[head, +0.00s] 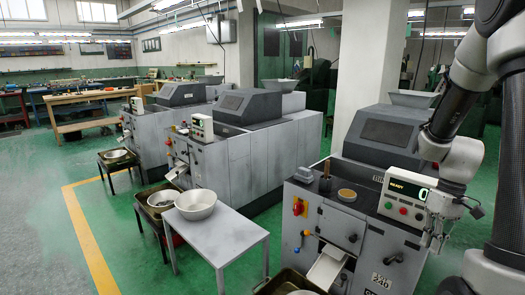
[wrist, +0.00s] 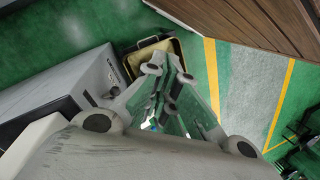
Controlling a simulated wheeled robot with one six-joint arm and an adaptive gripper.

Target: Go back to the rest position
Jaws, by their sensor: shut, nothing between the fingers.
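My gripper (head: 438,236) is at the right of the head view, beside the control box with the "READY" display (head: 408,190) on the nearest grey machine (head: 345,235). My arm comes down to it from the upper right. In the wrist view, my gripper (wrist: 168,88) has its fingers together with nothing between them. The fingertips look small and partly overlap in the head view.
A grey table (head: 222,236) with a white bowl (head: 196,204) stands left of the nearest machine. A white chute (head: 326,268) juts from that machine's front. Another machine (head: 240,150) stands behind.

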